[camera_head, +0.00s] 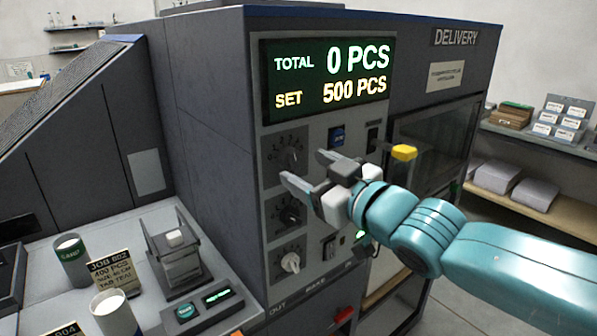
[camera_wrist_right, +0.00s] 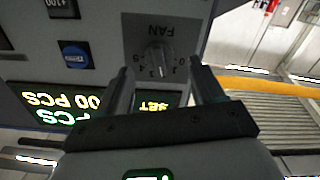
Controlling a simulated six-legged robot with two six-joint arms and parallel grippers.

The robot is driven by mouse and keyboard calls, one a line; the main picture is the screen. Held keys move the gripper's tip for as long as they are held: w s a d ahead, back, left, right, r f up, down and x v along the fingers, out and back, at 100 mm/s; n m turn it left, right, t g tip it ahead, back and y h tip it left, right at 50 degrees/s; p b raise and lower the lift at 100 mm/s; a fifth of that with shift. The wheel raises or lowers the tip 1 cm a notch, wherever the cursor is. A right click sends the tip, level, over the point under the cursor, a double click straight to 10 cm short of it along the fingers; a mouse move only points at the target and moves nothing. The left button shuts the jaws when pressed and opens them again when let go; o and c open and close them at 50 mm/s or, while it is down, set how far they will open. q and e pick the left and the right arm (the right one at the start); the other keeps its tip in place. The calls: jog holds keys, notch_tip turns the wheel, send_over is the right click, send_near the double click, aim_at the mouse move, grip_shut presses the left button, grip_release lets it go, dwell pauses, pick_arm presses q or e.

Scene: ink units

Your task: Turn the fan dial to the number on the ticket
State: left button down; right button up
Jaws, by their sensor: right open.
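The fan dial (camera_wrist_right: 158,60), a dark knob under the upside-down word FAN, shows in the right wrist view between the fingertips of my right gripper (camera_wrist_right: 160,72). In the head view it is the top dial (camera_head: 292,152) on the grey panel. There my right gripper (camera_head: 302,165) is open and empty, with its fingertips in front of the panel just below and right of that dial. The exact setting is too small to read. A ticket (camera_head: 112,272) at the lower left reads JOB 802 and 400 PCS; its smaller lines are hard to read. My left gripper is out of view.
A middle dial (camera_head: 291,213) and a paler bottom dial (camera_head: 290,262) sit below. The display (camera_head: 328,78) reads TOTAL 0 PCS, SET 500 PCS. A blue button (camera_head: 337,136) is right of the top dial. Ink cups and another partly cut-off ticket (camera_head: 65,330) stand lower left.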

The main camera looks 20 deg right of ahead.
aim_at(297, 163)
jog(key=x, duration=0.3)
jog(key=shift+w, duration=0.15)
jog(key=shift+a, duration=0.1)
jog(key=shift+w, duration=0.1)
jog(key=c, duration=1.1)
jog(key=shift+o, duration=0.2)
